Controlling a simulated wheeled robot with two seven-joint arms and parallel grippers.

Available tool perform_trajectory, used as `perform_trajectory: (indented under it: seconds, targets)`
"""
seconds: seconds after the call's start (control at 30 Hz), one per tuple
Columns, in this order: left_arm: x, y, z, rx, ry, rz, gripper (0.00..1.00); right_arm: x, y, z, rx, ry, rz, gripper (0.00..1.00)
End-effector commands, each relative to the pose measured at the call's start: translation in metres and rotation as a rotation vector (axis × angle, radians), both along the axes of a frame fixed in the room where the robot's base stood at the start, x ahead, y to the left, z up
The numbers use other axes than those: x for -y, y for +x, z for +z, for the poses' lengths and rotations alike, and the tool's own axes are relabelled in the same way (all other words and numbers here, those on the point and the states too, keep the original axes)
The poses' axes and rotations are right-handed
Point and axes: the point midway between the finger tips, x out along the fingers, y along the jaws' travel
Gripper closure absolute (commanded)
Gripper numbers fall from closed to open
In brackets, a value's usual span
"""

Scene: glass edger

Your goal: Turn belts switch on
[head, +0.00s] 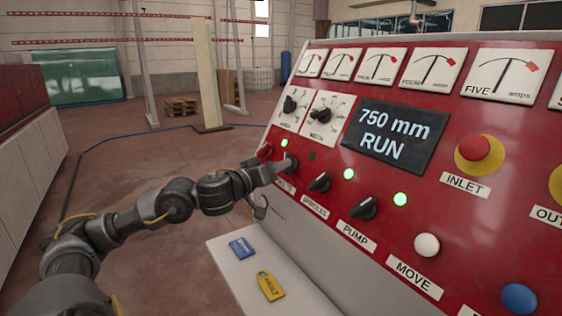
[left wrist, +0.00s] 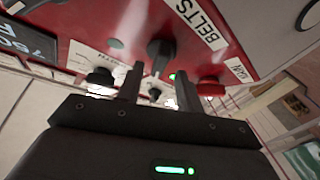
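The belts switch (head: 291,161) is a black rotary knob on the red sloped panel, partly covered by my left gripper (head: 276,168) in the head view. In the left wrist view the knob (left wrist: 160,52) stands just beyond and between the two fingertips of the left gripper (left wrist: 158,78). The fingers are apart, with a gap between them; I cannot tell whether they touch the knob. The BELTS label (left wrist: 203,24) is readable there. A lit green lamp (head: 284,142) is beside the switch. Its exact turn is unclear. My right gripper is out of view.
Right of it are the spindles knob (head: 319,182) with a dark lamp (head: 311,155) and the pump knob (head: 363,208) with a lit lamp (head: 348,174). A red knob (head: 265,150) is close on the left.

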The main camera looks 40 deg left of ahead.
Motion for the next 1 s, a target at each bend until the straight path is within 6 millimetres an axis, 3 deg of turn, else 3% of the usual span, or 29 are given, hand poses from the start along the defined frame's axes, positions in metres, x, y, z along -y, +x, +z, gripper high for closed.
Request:
perform_trajectory:
  seconds: [0.23, 0.6, 0.87, 1.0]
  targets:
    - [0.001, 0.017, 0.000, 0.000, -0.002, -0.001, 0.64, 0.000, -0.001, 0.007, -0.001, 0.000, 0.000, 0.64]
    - [0.002, 0.020, -0.001, -0.002, 0.000, -0.003, 0.64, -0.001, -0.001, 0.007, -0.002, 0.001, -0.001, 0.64]
    - [0.001, 0.020, -0.001, -0.002, 0.000, -0.003, 0.98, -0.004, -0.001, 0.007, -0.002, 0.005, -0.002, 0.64]
    - [0.001, 0.020, -0.001, -0.002, 0.000, -0.002, 1.00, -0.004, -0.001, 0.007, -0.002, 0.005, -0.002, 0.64]
